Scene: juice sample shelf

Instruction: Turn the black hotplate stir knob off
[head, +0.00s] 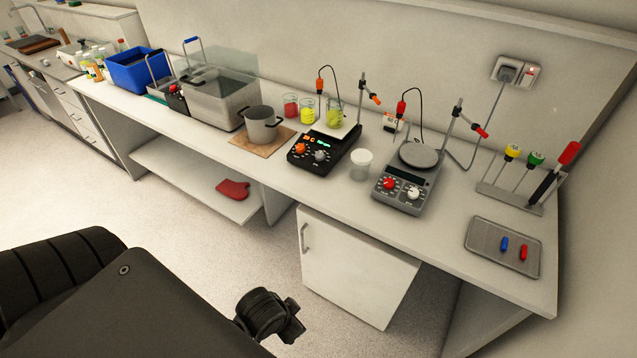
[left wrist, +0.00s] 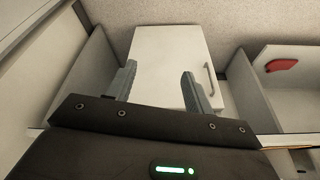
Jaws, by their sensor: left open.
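The black hotplate (head: 322,150) stands on the bench in the head view, with a lit green display. On its front are an orange knob (head: 300,148) and a grey knob (head: 321,156); their labels and settings are too small to read. A beaker of yellow-green liquid (head: 335,115) is at its back. My left gripper (left wrist: 159,70) is open and empty in the left wrist view, its fingers toward the white cabinet door (left wrist: 170,60). The hotplate is not visible in that view. My right gripper is not in view.
A grey hotplate (head: 428,183) with red and white knobs stands to the right, a white-lidded jar (head: 361,164) between the two. A pot (head: 262,126) on a wooden board is at left. A tray (head: 482,239) lies at the right. Floor before the bench is clear.

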